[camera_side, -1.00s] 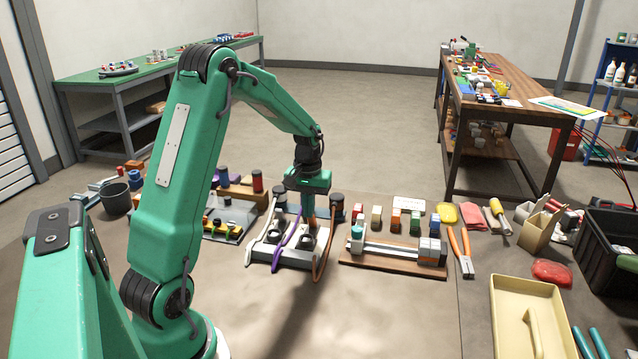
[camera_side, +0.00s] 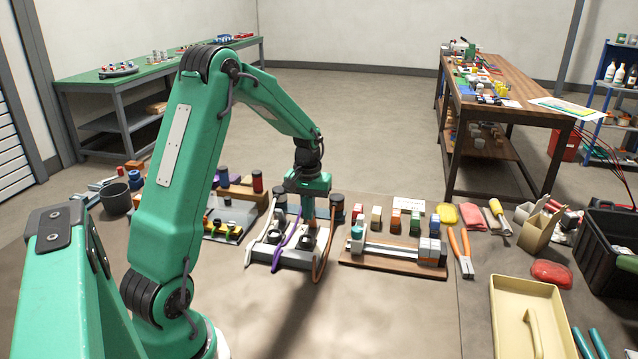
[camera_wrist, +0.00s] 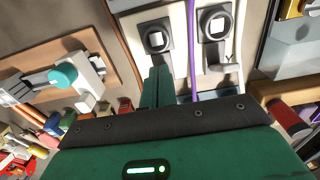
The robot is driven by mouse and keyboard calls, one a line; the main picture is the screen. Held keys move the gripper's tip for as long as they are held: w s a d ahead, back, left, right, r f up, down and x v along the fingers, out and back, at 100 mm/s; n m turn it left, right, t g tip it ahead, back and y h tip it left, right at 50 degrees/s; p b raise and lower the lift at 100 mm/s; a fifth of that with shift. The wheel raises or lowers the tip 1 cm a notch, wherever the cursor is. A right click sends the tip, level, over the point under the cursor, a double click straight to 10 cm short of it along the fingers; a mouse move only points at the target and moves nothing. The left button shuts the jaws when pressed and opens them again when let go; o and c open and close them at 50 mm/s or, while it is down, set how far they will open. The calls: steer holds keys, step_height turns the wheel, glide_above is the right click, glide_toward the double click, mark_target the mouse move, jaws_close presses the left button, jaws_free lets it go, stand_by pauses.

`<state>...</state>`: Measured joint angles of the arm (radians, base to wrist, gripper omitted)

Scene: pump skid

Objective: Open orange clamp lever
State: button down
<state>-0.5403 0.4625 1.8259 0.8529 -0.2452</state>
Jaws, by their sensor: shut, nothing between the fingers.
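The pump skid (camera_side: 290,257) is a pale base with two dark round fittings. Three thin curved levers rise from it: a white one, a purple one (camera_side: 287,230) and the orange clamp lever (camera_side: 321,262) at the right end. The orange lever (camera_wrist: 119,38) runs at upper left in the wrist view, the purple one (camera_wrist: 192,45) right of the fingers. My gripper (camera_side: 308,214) points down over the skid, beside the orange lever. In the wrist view my gripper (camera_wrist: 158,76) is shut and empty, its fingers together. Whether it touches the orange lever I cannot tell.
A wooden board with a rail and blocks (camera_side: 385,262) stands close on the right. A grey panel with yellow levers (camera_side: 225,228) is on the left. Several dark and coloured cylinders and blocks stand behind. The floor in front of the skid is clear.

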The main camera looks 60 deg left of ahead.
steer(key=shift+w+a+f, duration=0.1)
steer(key=shift+a+f, duration=0.05)
steer(key=shift+f, duration=0.5)
steer(key=shift+w+a+f, duration=0.1)
steer(key=shift+f, duration=0.5)
steer(key=shift+w+a, duration=0.1)
steer(key=shift+a, duration=0.15)
steer(key=shift+w+a, duration=2.25)
steer(key=shift+a, duration=0.05)
steer(key=shift+r, duration=0.15)
step_height(320, 180, up, 6)
steer(key=shift+d, duration=0.4)
stand_by(0.6)
steer(key=shift+s, duration=0.1)
steer(key=shift+r, duration=0.1)
